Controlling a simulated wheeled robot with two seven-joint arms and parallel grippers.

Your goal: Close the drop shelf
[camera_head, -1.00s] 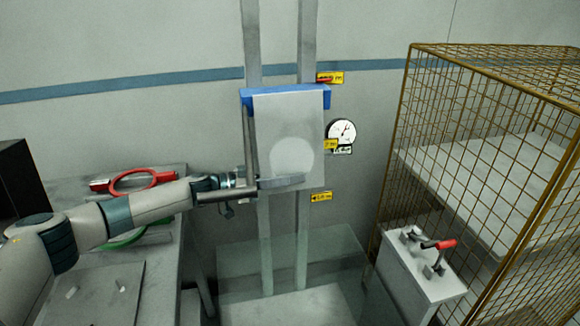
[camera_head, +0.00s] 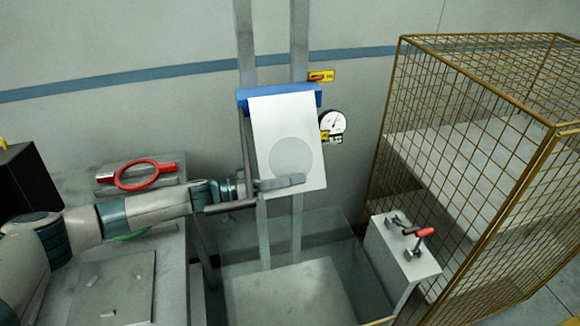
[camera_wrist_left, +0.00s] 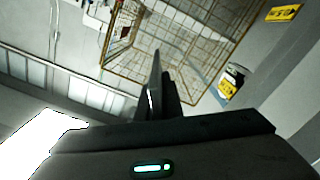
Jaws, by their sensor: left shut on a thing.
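The drop shelf is a white panel (camera_head: 280,125) with a grey disc on its face. It hangs from a blue bar (camera_head: 245,98) on two upright rails, its lower end tilted slightly to the right in the head view. My left gripper (camera_head: 270,187) comes in from the left and is shut on the shelf near its lower left edge, with a finger across its front face. What lies behind the panel is hidden. In the left wrist view the gripper fingers (camera_wrist_left: 158,90) show dark and close together, and a bright white surface lies at the lower left. My right gripper is not in view.
A gauge (camera_head: 333,122) and yellow tags are beside the rails. A wire cage (camera_head: 480,110) and a stand with a red-handled clamp (camera_head: 424,232) are at the right. A red ring tool (camera_head: 137,175) lies on the left bench. A transparent guard (camera_head: 335,235) stands below the shelf.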

